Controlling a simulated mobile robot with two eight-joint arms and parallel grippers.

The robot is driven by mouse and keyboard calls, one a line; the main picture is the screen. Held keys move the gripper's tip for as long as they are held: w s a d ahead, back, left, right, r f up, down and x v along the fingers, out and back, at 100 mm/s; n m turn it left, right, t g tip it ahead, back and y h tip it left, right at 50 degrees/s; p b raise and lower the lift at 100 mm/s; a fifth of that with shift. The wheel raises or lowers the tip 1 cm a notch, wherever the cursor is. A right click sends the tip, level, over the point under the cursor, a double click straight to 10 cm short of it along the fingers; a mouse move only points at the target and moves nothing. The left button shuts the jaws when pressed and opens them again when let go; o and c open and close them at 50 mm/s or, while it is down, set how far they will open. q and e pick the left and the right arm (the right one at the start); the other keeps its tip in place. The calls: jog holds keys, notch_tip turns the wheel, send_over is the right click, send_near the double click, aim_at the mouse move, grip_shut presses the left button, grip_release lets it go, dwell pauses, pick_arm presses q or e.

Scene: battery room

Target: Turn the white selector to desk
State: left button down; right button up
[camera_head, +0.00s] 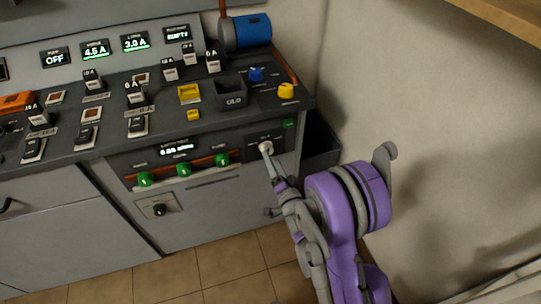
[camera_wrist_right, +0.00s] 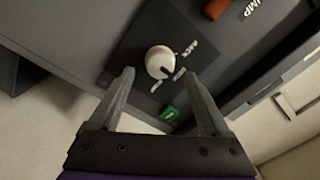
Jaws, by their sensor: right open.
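The white selector (camera_head: 266,147) is a round knob on a dark panel at the right end of the console front. My right gripper (camera_head: 269,163) reaches up to the knob from below. In the wrist view my right gripper (camera_wrist_right: 160,76) is open, one finger on each side, with the knob between or just beyond the fingertips. Contact cannot be told. My left gripper is not in view.
Left of the selector is a panel with several green knobs (camera_head: 184,169) and a display. A green button (camera_wrist_right: 169,114) sits near the selector. Above, the console top (camera_head: 222,115) carries switches, a yellow knob (camera_head: 286,90) and a blue knob (camera_head: 256,74). A wall stands to the right.

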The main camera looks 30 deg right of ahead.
jog(key=b+v, duration=0.3)
jog(key=v, duration=0.4)
jog(key=shift+s+b, duration=0.25)
jog(key=shift+b, duration=0.15)
jog(key=shift+a, duration=0.1)
